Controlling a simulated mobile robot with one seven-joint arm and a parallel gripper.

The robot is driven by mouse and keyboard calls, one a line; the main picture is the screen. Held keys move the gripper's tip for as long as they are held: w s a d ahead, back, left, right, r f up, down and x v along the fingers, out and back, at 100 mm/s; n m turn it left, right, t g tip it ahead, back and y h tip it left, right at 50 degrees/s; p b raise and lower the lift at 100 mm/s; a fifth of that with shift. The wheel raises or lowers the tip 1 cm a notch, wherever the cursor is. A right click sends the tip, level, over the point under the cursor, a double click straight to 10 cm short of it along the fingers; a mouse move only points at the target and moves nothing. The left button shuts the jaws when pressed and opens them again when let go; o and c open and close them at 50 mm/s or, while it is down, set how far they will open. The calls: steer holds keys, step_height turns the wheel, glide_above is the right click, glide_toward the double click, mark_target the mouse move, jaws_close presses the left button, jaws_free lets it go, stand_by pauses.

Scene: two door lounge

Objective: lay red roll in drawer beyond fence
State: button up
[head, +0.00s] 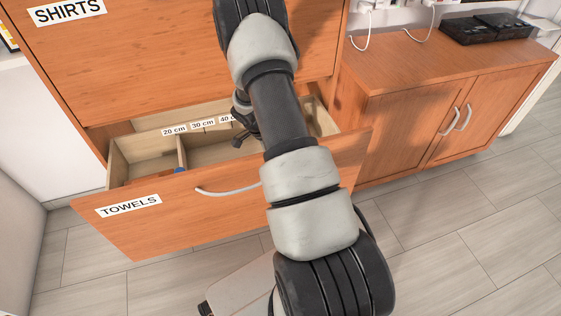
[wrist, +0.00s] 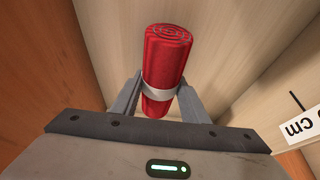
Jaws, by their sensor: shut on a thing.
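The red roll (wrist: 166,62), a rolled red cloth with a pale band, is between the two fingers of my gripper (wrist: 158,98) in the wrist view. My gripper is shut on it around the band. In the head view my gripper (head: 240,130) is over or inside the open drawer (head: 128,212) labelled TOWELS, to the right of a thin wooden divider (head: 182,152), the likely fence. The roll is hidden in the head view. Whether it touches the drawer floor cannot be told.
A small blue thing (head: 180,170) shows low beside the divider. Distance labels (head: 203,124) run along the drawer's back. The SHIRTS drawer front (head: 170,65) above is shut. A low cabinet (head: 430,100) stands at the right, and my arm crosses the drawer's right part.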

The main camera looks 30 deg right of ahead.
steer(key=shift+f, duration=0.85)
steer(key=shift+f+b, duration=0.25)
steer(key=shift+b, duration=0.1)
steer(key=o, duration=1.1)
steer(key=shift+r, duration=0.1)
